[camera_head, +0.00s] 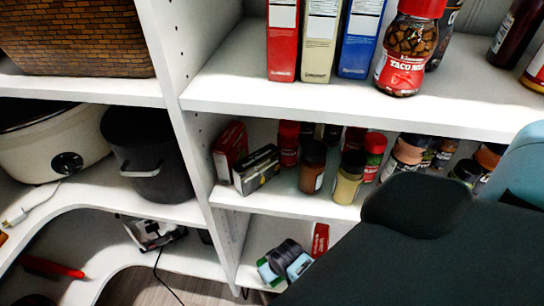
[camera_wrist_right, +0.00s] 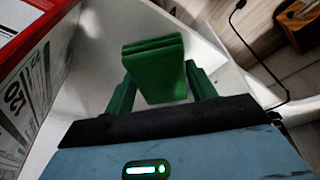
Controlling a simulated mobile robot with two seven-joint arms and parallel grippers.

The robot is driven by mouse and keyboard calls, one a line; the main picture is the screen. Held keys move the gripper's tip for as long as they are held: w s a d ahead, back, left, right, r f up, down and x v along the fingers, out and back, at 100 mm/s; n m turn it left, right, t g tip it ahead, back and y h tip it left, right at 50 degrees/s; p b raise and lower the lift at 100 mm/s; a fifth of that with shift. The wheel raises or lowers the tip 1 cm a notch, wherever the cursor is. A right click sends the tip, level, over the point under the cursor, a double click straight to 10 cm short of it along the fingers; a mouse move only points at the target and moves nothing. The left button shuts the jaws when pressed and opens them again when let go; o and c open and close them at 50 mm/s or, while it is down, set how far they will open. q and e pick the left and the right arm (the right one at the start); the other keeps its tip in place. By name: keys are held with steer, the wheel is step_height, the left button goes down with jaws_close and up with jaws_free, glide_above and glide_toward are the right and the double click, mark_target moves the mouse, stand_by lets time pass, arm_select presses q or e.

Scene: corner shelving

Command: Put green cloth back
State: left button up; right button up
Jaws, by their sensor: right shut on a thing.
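The green cloth (camera_wrist_right: 155,68) is a folded dark-green block in the right wrist view. My right gripper (camera_wrist_right: 160,88) is shut on it, with a finger on either side. In the head view the right gripper (camera_head: 273,270) is small, low at the lowest visible shelf of the right unit, and a bit of the green cloth (camera_head: 264,274) shows at its left. My arm hides much of the lower right. I cannot tell whether the cloth touches the shelf. My left gripper is not in view.
A red box (camera_head: 320,240) stands close right of the right gripper; a red and white box (camera_wrist_right: 30,85) fills the wrist view's left. Spice jars (camera_head: 312,165) crowd the shelf (camera_head: 228,197) above. A black cord (camera_wrist_right: 262,62) hangs near the shelf edge.

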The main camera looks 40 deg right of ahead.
steer(key=shift+w+d, duration=0.15)
steer(key=shift+w, duration=0.2)
steer(key=shift+w+d+f, duration=0.1)
steer(key=shift+w+f, duration=0.15)
steer(key=shift+f, duration=0.1)
step_height(320, 180, down, 2)
steer(key=shift+f+b, duration=0.25)
steer(key=shift+b, duration=0.3)
steer(key=shift+f, duration=0.2)
steer(key=shift+f, duration=0.2)
steer(key=o, duration=1)
